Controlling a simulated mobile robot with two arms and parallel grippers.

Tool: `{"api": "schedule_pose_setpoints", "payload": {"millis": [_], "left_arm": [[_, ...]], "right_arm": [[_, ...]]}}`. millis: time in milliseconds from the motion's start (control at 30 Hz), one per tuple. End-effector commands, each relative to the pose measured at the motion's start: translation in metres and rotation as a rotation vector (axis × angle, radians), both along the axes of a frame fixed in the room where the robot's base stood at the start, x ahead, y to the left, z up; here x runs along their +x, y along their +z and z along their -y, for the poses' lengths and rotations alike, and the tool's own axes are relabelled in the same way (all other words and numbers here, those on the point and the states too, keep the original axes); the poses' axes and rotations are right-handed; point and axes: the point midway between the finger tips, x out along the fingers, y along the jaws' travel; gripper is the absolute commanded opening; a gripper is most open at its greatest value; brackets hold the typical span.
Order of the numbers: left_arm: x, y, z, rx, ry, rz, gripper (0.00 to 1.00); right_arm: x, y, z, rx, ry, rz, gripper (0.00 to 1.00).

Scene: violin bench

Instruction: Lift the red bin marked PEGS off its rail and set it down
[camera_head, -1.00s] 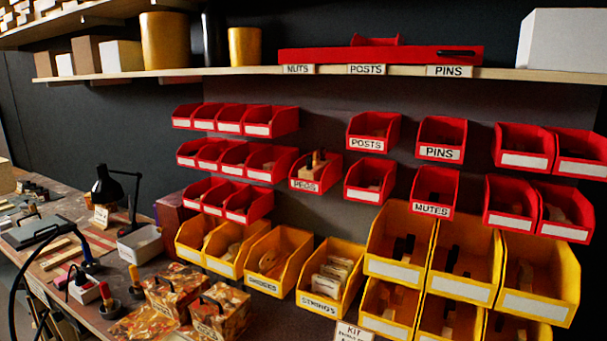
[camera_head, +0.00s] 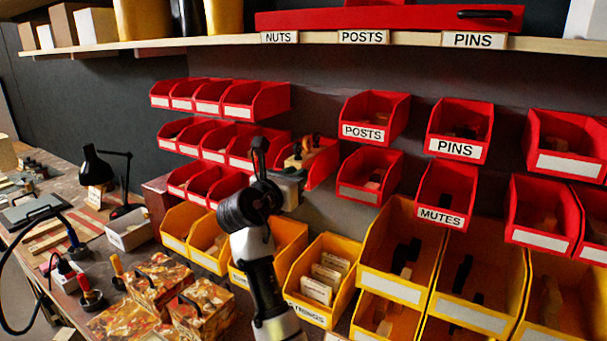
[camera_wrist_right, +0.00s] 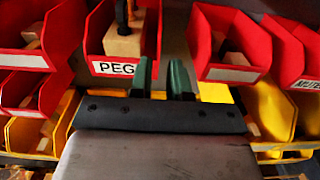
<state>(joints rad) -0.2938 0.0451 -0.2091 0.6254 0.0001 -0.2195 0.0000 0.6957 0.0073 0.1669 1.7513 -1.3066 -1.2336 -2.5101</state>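The red PEGS bin (camera_head: 322,169) hangs in the middle row of red bins in the head view, with a wooden block holding pegs inside. My right arm covers its left and lower front. In the right wrist view the bin (camera_wrist_right: 97,48) is at upper left, its label partly hidden by a finger. My right gripper (camera_head: 297,175) is just in front of the bin. Its two green fingers (camera_wrist_right: 164,80) stand apart, one before the label's right end, the other right of the bin. I cannot tell whether they touch it. My left gripper is not in view.
Red bins flank the PEGS bin, including one to its right (camera_head: 370,176). Yellow bins (camera_head: 323,281) stand below. A wooden shelf (camera_head: 220,48) runs above. The bench at left holds a black lamp (camera_head: 97,165) and patterned boxes (camera_head: 203,308).

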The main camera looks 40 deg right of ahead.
Motion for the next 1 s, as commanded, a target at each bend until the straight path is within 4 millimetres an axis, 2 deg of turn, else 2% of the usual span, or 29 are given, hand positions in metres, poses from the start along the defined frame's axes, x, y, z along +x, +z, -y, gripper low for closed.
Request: {"api": "schedule_pose_setpoints", "payload": {"millis": [200, 300, 400, 633, 1000], "left_arm": [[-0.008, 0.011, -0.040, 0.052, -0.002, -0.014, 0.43], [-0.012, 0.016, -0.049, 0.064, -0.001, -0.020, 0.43], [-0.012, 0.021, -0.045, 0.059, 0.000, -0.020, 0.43], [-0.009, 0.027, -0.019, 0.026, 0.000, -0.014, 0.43], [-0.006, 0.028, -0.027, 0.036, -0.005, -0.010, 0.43]], "right_arm": [[0.009, 0.002, 0.031, 0.000, -0.002, -0.002, 0.17], [0.013, 0.002, 0.050, 0.001, -0.002, -0.001, 0.17], [0.019, 0.002, 0.067, 0.001, -0.001, 0.000, 0.17], [0.027, 0.000, 0.093, 0.002, 0.001, 0.000, 0.17], [0.028, -0.002, 0.099, 0.003, 0.002, 0.002, 0.17]]}}
